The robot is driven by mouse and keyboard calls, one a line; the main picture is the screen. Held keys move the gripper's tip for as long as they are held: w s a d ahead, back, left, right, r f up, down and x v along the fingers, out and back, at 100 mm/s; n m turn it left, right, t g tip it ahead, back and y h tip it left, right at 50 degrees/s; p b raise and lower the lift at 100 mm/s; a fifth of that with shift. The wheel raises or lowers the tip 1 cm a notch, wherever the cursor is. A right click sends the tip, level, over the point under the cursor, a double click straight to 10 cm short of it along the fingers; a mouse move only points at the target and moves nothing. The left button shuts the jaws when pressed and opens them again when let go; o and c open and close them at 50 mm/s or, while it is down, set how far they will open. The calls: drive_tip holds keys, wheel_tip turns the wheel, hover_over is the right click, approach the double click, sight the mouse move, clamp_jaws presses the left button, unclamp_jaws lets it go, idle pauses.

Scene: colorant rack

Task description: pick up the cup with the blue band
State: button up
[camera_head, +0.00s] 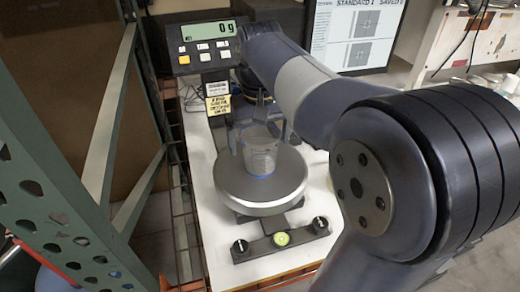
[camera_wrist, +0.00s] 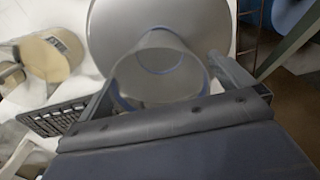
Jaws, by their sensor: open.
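The cup (camera_head: 260,158) is clear, with a blue band near its base. It stands upright on the round metal pan (camera_head: 240,195) of a scale. In the wrist view the cup (camera_wrist: 158,72) is in front of my gripper, with the pan (camera_wrist: 113,22) beyond it. My gripper (camera_wrist: 162,72) is open, with one finger at each side of the cup. I cannot tell whether either finger touches the cup.
The scale display (camera_head: 213,30) reads 0 g and stands on a post behind the pan. A green metal rack (camera_head: 60,200) is close on the left. A monitor (camera_head: 357,35) stands at the back. A beige container (camera_wrist: 48,55) is at the left in the wrist view.

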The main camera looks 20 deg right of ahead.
drive_tip(key=shift+f, duration=1.35)
drive_tip(key=shift+c, duration=0.4)
drive_tip(key=c, duration=0.9)
drive_tip(key=shift+o, duration=0.2)
drive_tip(key=shift+r, duration=0.1)
